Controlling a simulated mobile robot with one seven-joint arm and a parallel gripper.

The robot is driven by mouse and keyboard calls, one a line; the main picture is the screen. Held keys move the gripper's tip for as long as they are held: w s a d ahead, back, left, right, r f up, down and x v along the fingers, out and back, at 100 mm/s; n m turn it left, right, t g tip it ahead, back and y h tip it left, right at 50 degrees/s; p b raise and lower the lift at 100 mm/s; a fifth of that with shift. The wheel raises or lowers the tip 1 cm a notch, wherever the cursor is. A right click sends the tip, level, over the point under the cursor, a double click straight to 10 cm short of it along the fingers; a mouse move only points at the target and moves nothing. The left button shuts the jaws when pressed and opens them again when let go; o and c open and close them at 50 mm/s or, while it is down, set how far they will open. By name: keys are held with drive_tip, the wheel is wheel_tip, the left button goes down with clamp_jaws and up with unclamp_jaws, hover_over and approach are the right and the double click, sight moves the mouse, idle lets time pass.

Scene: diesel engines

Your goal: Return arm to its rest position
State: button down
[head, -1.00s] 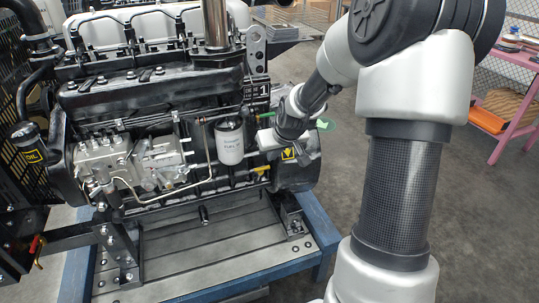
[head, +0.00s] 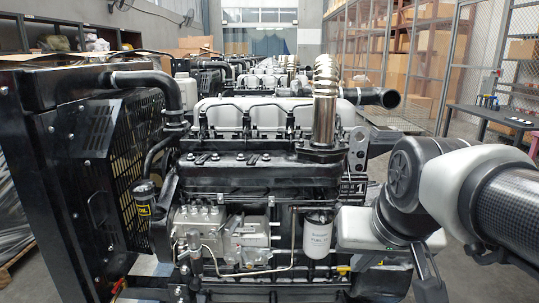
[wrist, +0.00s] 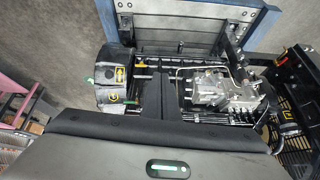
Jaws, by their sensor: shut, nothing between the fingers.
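My arm is folded back at the right side of the head view, with its hand in front of the right end of a diesel engine (head: 250,165). My gripper (head: 430,285) hangs at the lower right of that view, clear of the engine's white filter (head: 318,233). In the wrist view my gripper (wrist: 163,85) shows as dark fingers, shut together with nothing between them. Part of the engine is hidden behind my gripper.
A black radiator frame (head: 105,170) stands left of the engine. More engines (head: 245,75) line up behind it. Shelves with boxes (head: 430,50) and a mesh fence stand at the right. The blue stand (wrist: 265,30) and a pink shelf (wrist: 15,105) show in the wrist view.

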drive_tip(key=s+a+f+n, duration=0.1)
drive_tip(key=s+a+f, duration=0.15)
drive_tip(key=s, duration=0.45)
wheel_tip(320, 180, up, 20)
drive_tip(key=p, duration=2.1)
drive_tip(key=shift+d+g, duration=0.3)
drive_tip(key=shift+d, duration=0.15)
drive_tip(key=shift+w+r, duration=0.1)
